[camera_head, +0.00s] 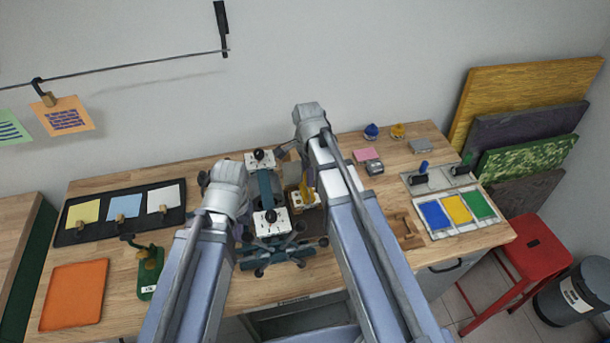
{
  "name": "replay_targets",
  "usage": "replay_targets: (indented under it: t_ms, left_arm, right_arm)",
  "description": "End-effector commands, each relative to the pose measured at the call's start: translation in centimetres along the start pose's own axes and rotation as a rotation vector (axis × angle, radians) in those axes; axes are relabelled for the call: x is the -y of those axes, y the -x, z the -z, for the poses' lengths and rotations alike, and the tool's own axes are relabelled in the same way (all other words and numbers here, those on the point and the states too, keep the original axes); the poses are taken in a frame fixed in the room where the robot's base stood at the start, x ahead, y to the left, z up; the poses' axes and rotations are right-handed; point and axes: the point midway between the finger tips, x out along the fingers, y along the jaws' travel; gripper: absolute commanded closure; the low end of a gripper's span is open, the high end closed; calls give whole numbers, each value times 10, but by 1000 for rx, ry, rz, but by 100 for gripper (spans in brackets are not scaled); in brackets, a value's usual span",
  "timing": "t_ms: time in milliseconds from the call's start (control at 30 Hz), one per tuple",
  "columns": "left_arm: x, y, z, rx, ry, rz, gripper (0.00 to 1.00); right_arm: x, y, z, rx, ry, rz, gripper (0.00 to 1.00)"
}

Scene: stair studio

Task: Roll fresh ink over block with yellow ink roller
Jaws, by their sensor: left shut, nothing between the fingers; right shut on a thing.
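My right gripper (309,177) is shut, pointing down over the press at the middle of the table. The yellow ink roller (305,192) is at its fingertips and appears held, partly hidden by my arm. The block lies in the press bed around there, but I cannot make it out clearly or tell whether the roller touches it. My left gripper (240,230) is shut and empty beside the press's left side, mostly hidden by its own wrist. The ink tray (428,232) at the right holds blue, yellow and green ink slabs.
The blue roller (423,167) and green roller (467,161) lie on a rack. A black tray (150,190) with coloured cards, an orange sheet (75,294) and a green stand (148,273) are at the left. A red stool (530,247) stands right.

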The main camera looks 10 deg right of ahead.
Motion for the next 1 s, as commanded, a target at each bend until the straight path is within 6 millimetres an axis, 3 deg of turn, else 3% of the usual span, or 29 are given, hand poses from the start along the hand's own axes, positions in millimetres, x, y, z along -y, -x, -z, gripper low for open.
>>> replay_targets:
  t_ms: [1000]
  left_arm:
    - [0,0,0,0,0,0,100]
  right_arm:
    - [-6,0,38,0,0,0,100]
